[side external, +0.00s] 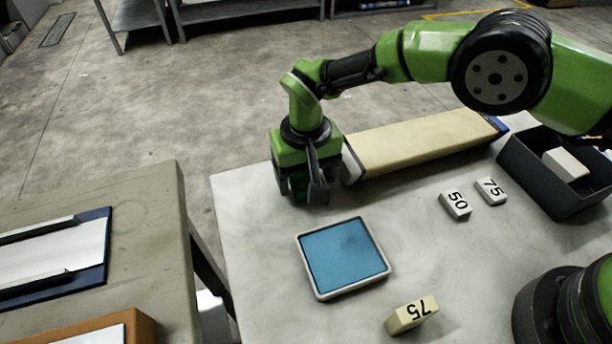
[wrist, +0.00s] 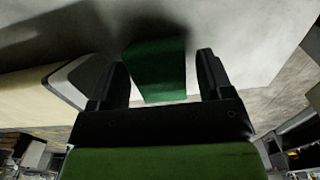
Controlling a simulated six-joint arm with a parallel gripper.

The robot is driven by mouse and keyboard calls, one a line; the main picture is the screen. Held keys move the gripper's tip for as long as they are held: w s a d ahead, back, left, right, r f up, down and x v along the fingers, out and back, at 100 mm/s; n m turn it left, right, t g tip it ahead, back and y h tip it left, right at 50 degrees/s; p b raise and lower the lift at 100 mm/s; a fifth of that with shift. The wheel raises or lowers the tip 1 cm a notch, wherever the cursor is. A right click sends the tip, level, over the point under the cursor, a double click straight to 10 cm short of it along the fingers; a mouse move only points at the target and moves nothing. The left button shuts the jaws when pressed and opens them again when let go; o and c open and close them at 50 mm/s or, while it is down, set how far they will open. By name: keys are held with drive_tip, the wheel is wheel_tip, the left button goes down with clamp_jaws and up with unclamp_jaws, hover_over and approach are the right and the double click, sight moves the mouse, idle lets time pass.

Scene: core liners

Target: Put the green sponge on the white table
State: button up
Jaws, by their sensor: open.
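The green sponge (wrist: 158,70) is a dark green block between the two fingers of my gripper (wrist: 162,66) in the wrist view, with a gap on each side. In the side external view only a dark green sliver of the sponge (side external: 297,186) shows, mostly hidden by the fingers. My gripper (side external: 304,188) is open and points down, low over the far left part of the white table (side external: 255,245). The sponge appears to be on or very close to the tabletop; exact contact is hidden.
A long cream core liner (side external: 420,142) lies just right of my gripper. A blue pad in a pale tray (side external: 345,258) is nearer. Number blocks (side external: 455,205) (side external: 490,191) (side external: 411,315) and a dark bin (side external: 540,185) stand to the right. A separate brown table (side external: 150,235) is left.

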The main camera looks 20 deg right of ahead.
sight(306, 175)
wheel_tip(306, 175, up, 11)
drive_tip(key=shift+r, duration=0.2)
drive_tip(key=s+d+r+m+t+y, duration=0.1)
drive_tip(key=s+d+r+t, duration=0.15)
drive_tip(key=d+r, duration=0.55)
drive_tip(key=s+d+r+m+t+y, duration=0.1)
drive_tip(key=s+d+r, duration=0.2)
drive_tip(key=d+r, duration=0.55)
drive_tip(key=s+d+r+m+t, duration=0.1)
drive_tip(key=s+d+t, duration=0.1)
drive_tip(key=s, duration=0.6)
drive_tip(key=s+d+m+t, duration=0.1)
drive_tip(key=s+d, duration=0.3)
drive_tip(key=s, duration=0.4)
drive_tip(key=shift+d+r+t, duration=0.15)
drive_tip(key=shift+r+t, duration=0.2)
